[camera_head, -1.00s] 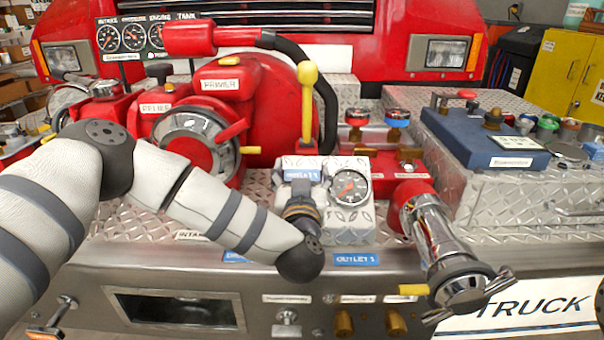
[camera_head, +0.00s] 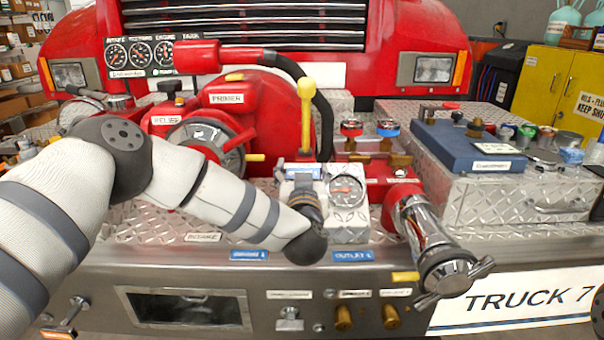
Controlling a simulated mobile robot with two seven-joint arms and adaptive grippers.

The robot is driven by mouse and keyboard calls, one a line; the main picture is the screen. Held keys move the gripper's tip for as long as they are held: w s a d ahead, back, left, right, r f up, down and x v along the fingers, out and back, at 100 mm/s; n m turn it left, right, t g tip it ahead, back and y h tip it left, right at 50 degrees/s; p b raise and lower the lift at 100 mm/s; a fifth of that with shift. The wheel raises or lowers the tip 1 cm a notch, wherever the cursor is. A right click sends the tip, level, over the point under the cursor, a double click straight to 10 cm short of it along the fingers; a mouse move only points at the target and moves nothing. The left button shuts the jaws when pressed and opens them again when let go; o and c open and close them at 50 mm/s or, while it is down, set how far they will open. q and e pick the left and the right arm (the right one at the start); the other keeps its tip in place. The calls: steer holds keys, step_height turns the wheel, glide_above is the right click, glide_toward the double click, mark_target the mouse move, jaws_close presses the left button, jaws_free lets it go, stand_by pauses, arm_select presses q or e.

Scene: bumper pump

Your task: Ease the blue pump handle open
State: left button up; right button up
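I cannot make out a clearly blue pump handle. A blue-topped round knob (camera_head: 388,128) stands on the panel beside a red-topped one (camera_head: 351,128). A yellow-knobbed lever (camera_head: 306,105) stands upright behind the gauge block (camera_head: 347,224). My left arm reaches in from the left, and my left gripper (camera_head: 301,182) points away from me, just left of the round gauge (camera_head: 347,190). Its fingers are small and mostly hidden by the wrist, so I cannot tell its opening or whether it touches anything.
A chrome outlet pipe (camera_head: 428,232) with a capped end juts toward me at right. A blue case (camera_head: 465,146) rests on the diamond-plate deck. Red pump housing (camera_head: 262,112) and a black hose (camera_head: 325,105) stand behind the gripper. The steel front panel (camera_head: 260,275) runs below.

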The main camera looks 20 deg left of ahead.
arm_select(q)
steer(key=o, duration=0.4)
steer(key=shift+f, duration=0.15)
steer(key=shift+o, duration=0.2)
steer(key=v, duration=1.2)
stand_by(2.4)
